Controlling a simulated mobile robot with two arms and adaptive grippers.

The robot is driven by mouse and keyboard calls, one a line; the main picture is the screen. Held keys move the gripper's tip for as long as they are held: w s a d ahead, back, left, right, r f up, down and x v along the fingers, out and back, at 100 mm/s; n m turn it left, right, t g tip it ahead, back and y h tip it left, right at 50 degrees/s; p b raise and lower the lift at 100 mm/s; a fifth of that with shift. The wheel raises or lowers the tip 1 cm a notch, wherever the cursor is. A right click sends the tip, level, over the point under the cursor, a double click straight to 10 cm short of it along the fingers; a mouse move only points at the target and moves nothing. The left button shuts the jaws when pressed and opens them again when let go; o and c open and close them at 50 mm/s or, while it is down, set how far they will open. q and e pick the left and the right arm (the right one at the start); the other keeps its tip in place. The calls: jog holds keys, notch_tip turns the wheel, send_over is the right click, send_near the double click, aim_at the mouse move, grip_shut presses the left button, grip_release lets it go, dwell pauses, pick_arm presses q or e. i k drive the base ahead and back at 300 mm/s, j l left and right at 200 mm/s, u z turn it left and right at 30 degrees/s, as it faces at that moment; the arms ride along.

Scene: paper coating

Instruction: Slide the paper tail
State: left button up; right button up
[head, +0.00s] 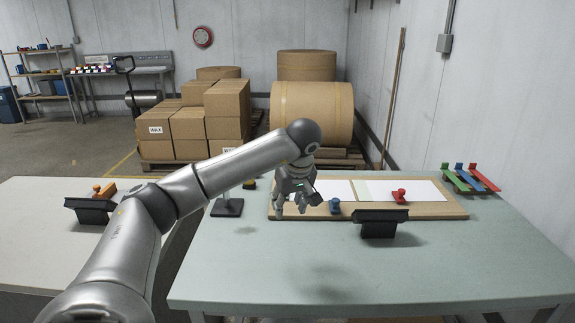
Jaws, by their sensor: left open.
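White paper (428,189) lies on a wooden board (445,213) on the pale green table. A blue piece (335,206) sits on the board just right of the gripper. A red piece (400,196) sits on the paper farther right. My right gripper is out of view.
A black stand (380,226) is at the board's front edge. A black-based post (228,208) stands left of the board. Green, blue and red bars (470,178) lie at the back right. The left table holds a black stand (93,211) and an orange tool (104,189). The table's front is clear.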

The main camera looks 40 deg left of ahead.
aim_at(343, 189)
jog(key=i+j, duration=0.8)
jog(key=j, duration=0.15)
